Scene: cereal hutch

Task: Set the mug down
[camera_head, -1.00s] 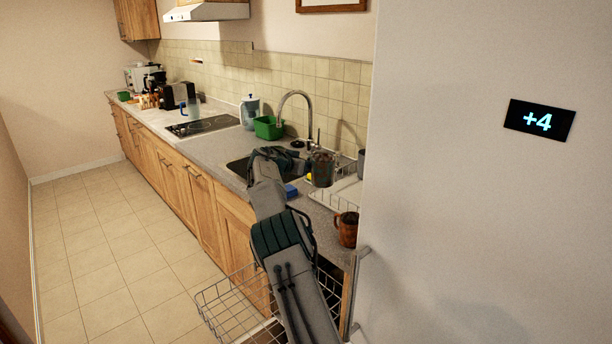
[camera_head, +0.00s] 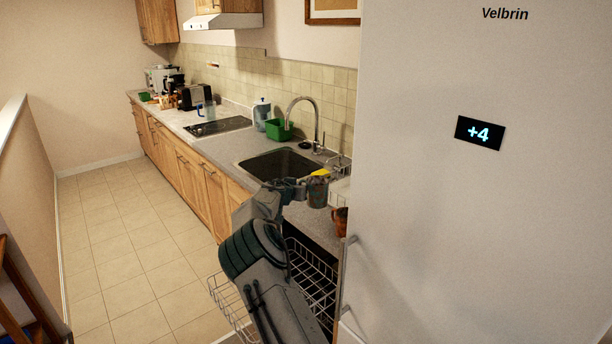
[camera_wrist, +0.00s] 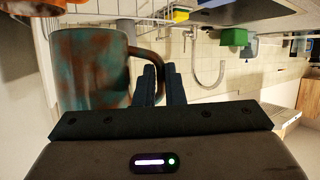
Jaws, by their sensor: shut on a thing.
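The mug (camera_head: 317,194) is mottled teal and rust-brown and looks about upright in the head view. My gripper (camera_head: 292,188) is shut on its handle, to the left of the mug's body. In the wrist view, the mug (camera_wrist: 90,70) fills the left side, and my gripper's dark fingers (camera_wrist: 160,85) close on the brown handle. In the head view the mug appears in front of the sink's near right corner, by the counter (camera_head: 318,226). Whether its base touches anything cannot be told.
A second, orange-brown mug (camera_head: 340,222) stands on the counter beside the fridge (camera_head: 430,200). A dish rack (camera_head: 340,188), a yellow item (camera_head: 320,173) and the sink (camera_head: 280,165) lie behind. Wire baskets (camera_head: 318,280) stick out below the counter. The counter strip between the held mug and second mug looks clear.

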